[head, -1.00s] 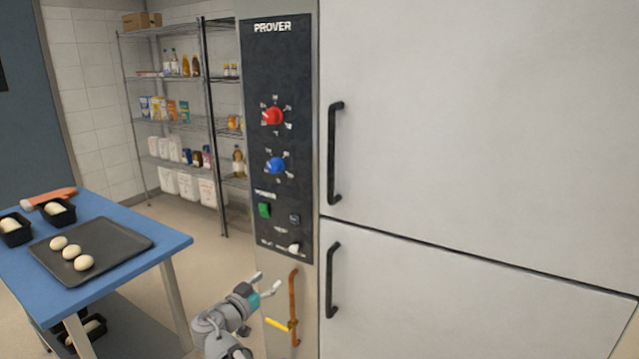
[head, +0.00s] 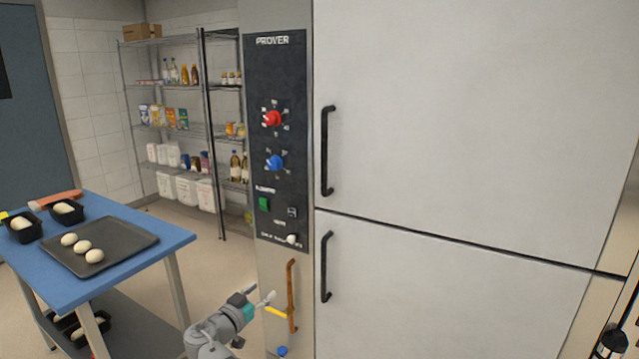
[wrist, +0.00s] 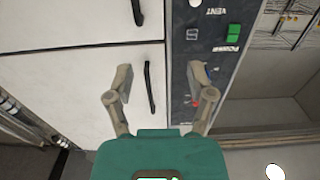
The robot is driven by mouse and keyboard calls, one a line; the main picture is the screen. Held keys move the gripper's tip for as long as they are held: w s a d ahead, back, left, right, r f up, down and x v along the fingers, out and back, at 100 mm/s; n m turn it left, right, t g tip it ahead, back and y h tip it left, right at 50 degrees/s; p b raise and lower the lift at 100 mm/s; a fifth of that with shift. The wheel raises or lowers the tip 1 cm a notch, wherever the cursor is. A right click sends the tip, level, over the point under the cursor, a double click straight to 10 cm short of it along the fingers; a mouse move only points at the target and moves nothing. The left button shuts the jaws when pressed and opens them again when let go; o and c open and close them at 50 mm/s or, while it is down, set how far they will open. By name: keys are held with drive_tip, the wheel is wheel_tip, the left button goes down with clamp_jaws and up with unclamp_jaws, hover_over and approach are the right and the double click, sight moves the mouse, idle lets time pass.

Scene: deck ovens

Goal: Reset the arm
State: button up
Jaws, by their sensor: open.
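My gripper (head: 257,296) is low in the head view, in front of the prover's lower left part. It also shows in the wrist view (wrist: 160,82), where its two fingers stand wide apart with nothing between them. My arm reaches up from the bottom edge of the head view. The prover's control panel (head: 278,190) is above the gripper, with a red knob (head: 272,118), a blue knob (head: 275,162) and a green switch (head: 264,204). I cannot tell the gap between my fingers and the prover.
A copper pipe (head: 291,290) with a yellow lever (head: 277,312) is close beside my gripper. The prover doors have black handles (head: 327,150). A blue table (head: 158,258) with a dough tray (head: 135,250) stands left. Wire shelves (head: 170,125) stand behind. Floor between table and prover looks clear.

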drive_tip(key=s+d+f+g+p, duration=0.1)
drive_tip(key=d+f+g+p, duration=0.15)
drive_tip(key=d, duration=0.45)
drive_tip(key=s+d+f+n+g+p, duration=0.1)
drive_tip(key=d+f+g, duration=0.1)
drive_tip(key=d+g, duration=0.35)
drive_tip(key=s+d+f+g+p, duration=0.1)
drive_tip(key=d+f+g+p, duration=0.1)
drive_tip(key=d, duration=0.6)
drive_tip(key=s+d+n+g+y+p, duration=0.4)
drive_tip(key=s+d+y, duration=0.4)
drive_tip(key=s+d, duration=0.2)
drive_tip(key=shift+s+d+f+n+g+y+p, duration=0.35)
drive_tip(key=shift+d+n+g+y+p, duration=0.1)
drive_tip(key=shift+g+p, duration=0.45)
drive_tip(key=shift+w, duration=0.1)
idle(1.6)
